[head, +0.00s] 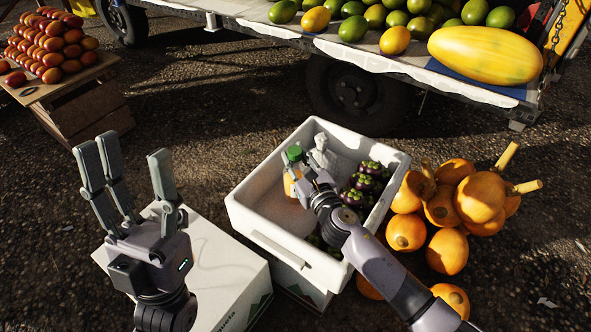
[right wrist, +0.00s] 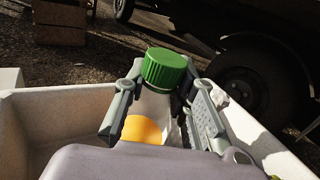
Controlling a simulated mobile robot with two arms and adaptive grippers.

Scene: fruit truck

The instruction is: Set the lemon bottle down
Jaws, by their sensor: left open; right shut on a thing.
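The lemon bottle has a green cap and orange-yellow contents. In the right wrist view the bottle (right wrist: 152,105) stands about upright between the fingers of my right gripper (right wrist: 160,112), which is shut on it. In the head view the green cap of the bottle (head: 294,153) shows inside the white crate (head: 262,239), with my right gripper (head: 300,178) around it. Whether the bottle's base touches the crate floor is hidden. My left gripper (head: 128,185) is open and empty, above a closed white box (head: 225,275) left of the crate.
Orange fruits (head: 447,250) lie right of the crate. A truck bed (head: 385,58) with mangoes is behind; tomato-like red fruit (head: 60,45) sits on a stand.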

